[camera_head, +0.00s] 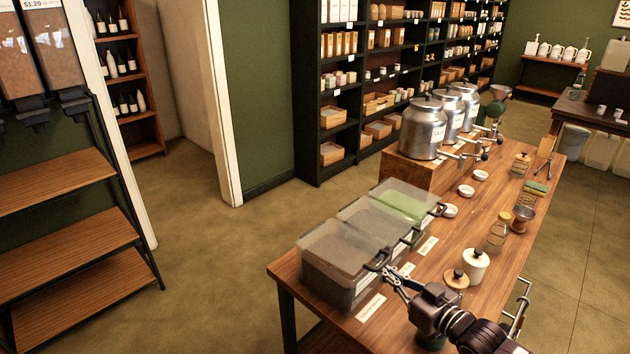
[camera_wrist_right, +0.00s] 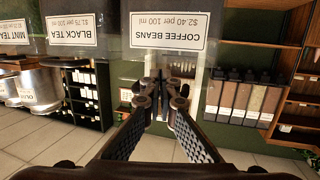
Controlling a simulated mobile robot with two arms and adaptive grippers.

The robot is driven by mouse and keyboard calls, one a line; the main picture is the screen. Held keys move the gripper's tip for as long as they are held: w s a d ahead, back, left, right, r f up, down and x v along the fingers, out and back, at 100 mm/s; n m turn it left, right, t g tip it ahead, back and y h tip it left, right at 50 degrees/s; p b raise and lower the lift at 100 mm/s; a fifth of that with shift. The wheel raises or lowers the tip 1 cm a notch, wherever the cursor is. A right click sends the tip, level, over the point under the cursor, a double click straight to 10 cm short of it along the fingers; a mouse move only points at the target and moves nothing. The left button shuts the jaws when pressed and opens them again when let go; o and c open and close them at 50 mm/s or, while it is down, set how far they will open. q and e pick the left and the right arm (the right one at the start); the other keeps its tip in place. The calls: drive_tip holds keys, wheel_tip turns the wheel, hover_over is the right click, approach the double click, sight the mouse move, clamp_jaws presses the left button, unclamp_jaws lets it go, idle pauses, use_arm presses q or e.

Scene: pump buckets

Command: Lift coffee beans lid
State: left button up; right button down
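The coffee beans bin (camera_head: 325,289) is the nearest of three clear bins at the near left end of the wooden table. Its clear lid (camera_head: 337,244) looks down on the bin, with a dark handle (camera_head: 373,267) at its front edge. The wrist view shows its label, "COFFEE BEANS" (camera_wrist_right: 168,30), upside down. My right gripper (camera_head: 386,270) is at this handle, in front of the bin. In the wrist view its fingertips (camera_wrist_right: 163,88) are drawn close together around a small dark piece; the exact contact is partly hidden. My left gripper is out of view.
Two more lidded bins stand directly behind, the black tea (camera_head: 374,220) and the mint tea (camera_head: 405,202). Metal canisters (camera_head: 422,130) stand farther back. Floor left of the table is clear.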

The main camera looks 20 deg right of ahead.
drive_tip(key=r, duration=0.2)
drive_tip(key=r+p, duration=0.1)
drive_tip(key=w+r, duration=0.1)
drive_tip(key=r, duration=0.1)
drive_tip(key=shift+a+r+p, duration=0.3)
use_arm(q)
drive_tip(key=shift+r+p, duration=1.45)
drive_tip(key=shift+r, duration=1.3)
use_arm(e)
drive_tip(key=w+a+r, duration=0.4)
drive_tip(key=w+r, duration=0.1)
drive_tip(key=w, duration=0.5)
drive_tip(key=w+a+r, duration=0.4)
drive_tip(key=w+r, duration=0.1)
drive_tip(key=w, duration=0.6)
drive_tip(key=shift+a, duration=0.3)
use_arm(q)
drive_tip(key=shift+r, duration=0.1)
use_arm(e)
drive_tip(key=shift+r, duration=0.1)
use_arm(q)
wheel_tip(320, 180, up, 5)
drive_tip(key=p, duration=0.5)
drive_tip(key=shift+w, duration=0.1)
use_arm(e)
drive_tip(key=s+d, duration=0.4)
drive_tip(key=s, duration=0.5)
drive_tip(key=shift+s, duration=0.2)
